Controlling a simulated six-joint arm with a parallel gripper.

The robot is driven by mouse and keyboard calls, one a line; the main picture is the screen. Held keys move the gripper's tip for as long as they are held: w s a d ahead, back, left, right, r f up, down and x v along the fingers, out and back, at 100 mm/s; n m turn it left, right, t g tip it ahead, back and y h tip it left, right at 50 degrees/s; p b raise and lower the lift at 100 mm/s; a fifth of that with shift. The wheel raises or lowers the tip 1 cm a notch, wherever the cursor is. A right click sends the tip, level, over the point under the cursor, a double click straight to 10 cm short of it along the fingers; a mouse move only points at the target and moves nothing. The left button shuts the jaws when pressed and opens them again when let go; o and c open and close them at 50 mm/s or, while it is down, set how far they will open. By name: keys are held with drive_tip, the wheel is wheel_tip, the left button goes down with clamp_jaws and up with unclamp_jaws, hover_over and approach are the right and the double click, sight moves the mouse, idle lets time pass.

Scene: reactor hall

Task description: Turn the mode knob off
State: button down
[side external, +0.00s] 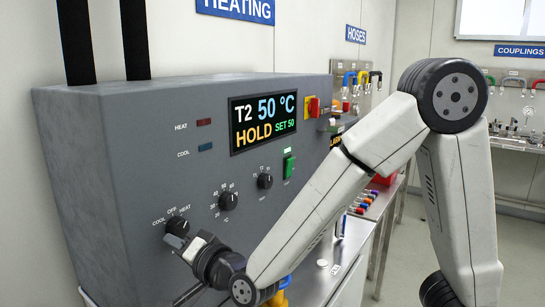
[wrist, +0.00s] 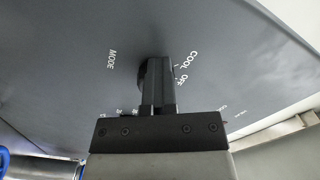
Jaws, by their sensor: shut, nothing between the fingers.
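The mode knob (side external: 177,225) is a small black dial low on the front of the grey heating cabinet. COOL, OFF and HEAT are printed around it. I cannot tell which label its pointer faces. My gripper (side external: 178,241) is shut, with its fingertips at the lower edge of the knob. In the wrist view, the dark fingers of my gripper (wrist: 158,75) point at the panel and cover most of the knob (wrist: 141,76). The labels MODE, COOL and OFF show beside it. Whether the fingertips touch the knob is unclear.
The cabinet display (side external: 263,121) reads T2 50 °C, HOLD, SET 50. Two more black knobs, a temperature dial (side external: 228,200) and a smaller dial (side external: 265,181), sit up and right of the mode knob. A green switch (side external: 289,166) and a red-yellow switch (side external: 312,107) are farther right.

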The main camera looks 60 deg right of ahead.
drive_tip(key=shift+d+f, duration=0.4)
drive_tip(key=shift+f, duration=0.15)
drive_tip(key=shift+a, duration=0.15)
drive_tip(key=shift+a+f, duration=0.2)
drive_tip(key=shift+f, duration=0.05)
drive_tip(key=shift+s, duration=0.1)
drive_tip(key=shift+s, duration=2.9)
